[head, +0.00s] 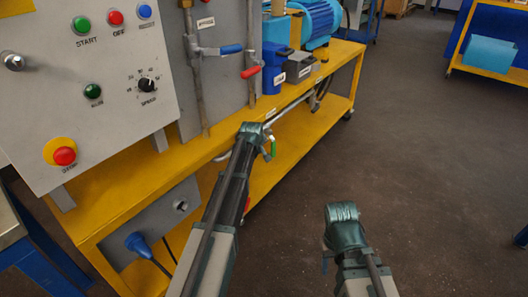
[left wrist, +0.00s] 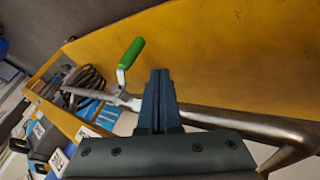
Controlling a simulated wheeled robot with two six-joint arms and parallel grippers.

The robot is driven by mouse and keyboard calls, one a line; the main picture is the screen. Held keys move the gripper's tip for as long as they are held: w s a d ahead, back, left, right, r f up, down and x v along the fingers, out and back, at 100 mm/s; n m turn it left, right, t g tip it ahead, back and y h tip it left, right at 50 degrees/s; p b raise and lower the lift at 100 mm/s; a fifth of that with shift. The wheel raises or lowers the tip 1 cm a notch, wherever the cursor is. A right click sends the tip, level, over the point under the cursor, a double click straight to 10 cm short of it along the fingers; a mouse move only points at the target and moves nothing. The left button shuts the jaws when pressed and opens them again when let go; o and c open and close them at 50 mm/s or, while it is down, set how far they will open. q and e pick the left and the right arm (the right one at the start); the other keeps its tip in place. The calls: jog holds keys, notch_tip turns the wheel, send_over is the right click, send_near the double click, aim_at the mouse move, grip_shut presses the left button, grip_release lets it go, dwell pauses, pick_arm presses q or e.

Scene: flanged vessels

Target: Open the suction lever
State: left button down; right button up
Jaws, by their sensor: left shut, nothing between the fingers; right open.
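A green-handled lever (head: 273,147) sits on a metal pipe (head: 290,112) low along the front of the yellow bench. The green lever also shows in the left wrist view (left wrist: 131,53), its handle standing away from the pipe (left wrist: 235,119) at an angle. My left gripper (head: 262,133) is at this pipe, just beside the lever; its fingers (left wrist: 160,98) are shut and empty, a little to the right of the handle in the left wrist view. I cannot see contact. No readable label names this lever. My right gripper (head: 342,212) is open and empty, over the floor.
Blue (head: 231,49) and red (head: 250,72) levers sit on upright pipes above the bench (head: 110,205). A control panel (head: 110,110) with buttons stands at left. A blue pump motor (head: 320,18) is at the back.

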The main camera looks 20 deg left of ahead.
aim_at(273, 144)
pick_arm(q)
jog(key=w+d+f+b, duration=0.1)
jog(key=w+f+b, duration=0.6)
jog(key=w, duration=0.2)
jog(key=shift+d+f, duration=0.15)
jog(key=shift+f, duration=0.15)
